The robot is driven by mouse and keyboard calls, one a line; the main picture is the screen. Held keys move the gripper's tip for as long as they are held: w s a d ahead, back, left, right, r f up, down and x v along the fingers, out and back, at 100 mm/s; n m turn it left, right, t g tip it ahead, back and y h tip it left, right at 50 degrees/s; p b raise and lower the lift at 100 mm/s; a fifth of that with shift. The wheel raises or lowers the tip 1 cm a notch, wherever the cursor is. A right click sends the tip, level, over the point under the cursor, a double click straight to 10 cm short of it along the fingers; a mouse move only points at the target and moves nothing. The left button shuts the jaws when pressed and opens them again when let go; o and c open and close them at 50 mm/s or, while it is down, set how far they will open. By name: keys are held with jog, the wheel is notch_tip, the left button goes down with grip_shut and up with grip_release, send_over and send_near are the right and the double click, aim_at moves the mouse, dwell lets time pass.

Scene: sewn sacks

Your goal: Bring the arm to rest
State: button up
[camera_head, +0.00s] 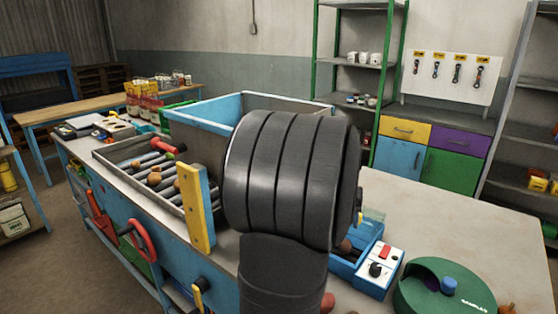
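A large dark grey ribbed part, which looks like a link of my arm (290,185), rises from the bottom and fills the middle of the view in front of the workbench (440,215). My gripper cannot be made out, and neither can its fingers. The link hides the middle of the bench top and whatever lies behind it. No sewn sack can be made out.
A grey tray (106,156) with rods and a blue-rimmed bin (195,127) stand left of the link. A yellow-and-blue upright block (194,208) is close by. A control box (380,268) and green round device (425,290) stand right. The bench's right side looks clear.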

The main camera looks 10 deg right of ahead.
jog(key=x, duration=1)
jog(key=shift+d+f, duration=0.1)
jog(key=shift+f, duration=0.05)
jog(key=shift+r, duration=2.05)
